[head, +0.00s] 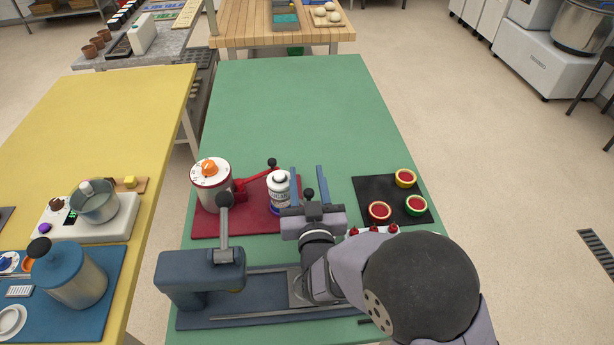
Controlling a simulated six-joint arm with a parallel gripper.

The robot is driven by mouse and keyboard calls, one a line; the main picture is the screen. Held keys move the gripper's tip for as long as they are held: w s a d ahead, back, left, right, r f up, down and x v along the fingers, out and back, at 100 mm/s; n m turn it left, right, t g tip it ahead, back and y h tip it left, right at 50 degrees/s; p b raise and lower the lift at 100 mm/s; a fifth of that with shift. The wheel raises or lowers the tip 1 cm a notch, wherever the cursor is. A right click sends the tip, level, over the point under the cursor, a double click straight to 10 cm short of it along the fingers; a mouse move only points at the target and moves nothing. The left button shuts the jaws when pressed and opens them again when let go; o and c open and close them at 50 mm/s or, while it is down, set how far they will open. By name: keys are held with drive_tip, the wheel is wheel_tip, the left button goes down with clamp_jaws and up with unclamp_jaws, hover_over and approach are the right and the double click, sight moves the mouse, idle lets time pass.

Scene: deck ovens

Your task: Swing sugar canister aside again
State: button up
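A white canister (279,192) with a grey cap and a blue label stands upright on the red mat (255,222). Its label is too small to read surely; it looks like the sugar canister. My gripper (309,177) is just right of it, with its two blue-grey fingers pointing away from me, apart and open. The left finger is close beside the canister's right side; I cannot tell whether they touch. Nothing shows held between the fingers.
Left of the canister stands a red-and-white drum with an orange knob (209,167). Its red lever (257,178) reaches behind the canister. A black mat (372,188) with small red-filled cups lies to the right. The green table (290,105) is clear beyond.

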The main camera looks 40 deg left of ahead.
clamp_jaws()
drive_tip(key=shift+w+h, duration=0.1)
drive_tip(key=shift+h, duration=0.2)
drive_tip(key=shift+w+d+m+t+h+b, duration=0.15)
drive_tip(key=shift+w+d+m+t+h, duration=0.3)
drive_tip(key=shift+m+t+h, duration=0.55)
drive_tip(key=shift+w+d+m+t+h+b, duration=0.2)
drive_tip(key=shift+w+d+m+t+h, duration=0.3)
drive_tip(key=shift+m+h, duration=0.85)
drive_tip(key=shift+w+d+m+t+h+b, duration=0.2)
drive_tip(key=shift+w+m+t+h, duration=0.5)
drive_tip(key=shift+h, duration=0.85)
drive_tip(key=shift+s, duration=0.1)
unclamp_jaws()
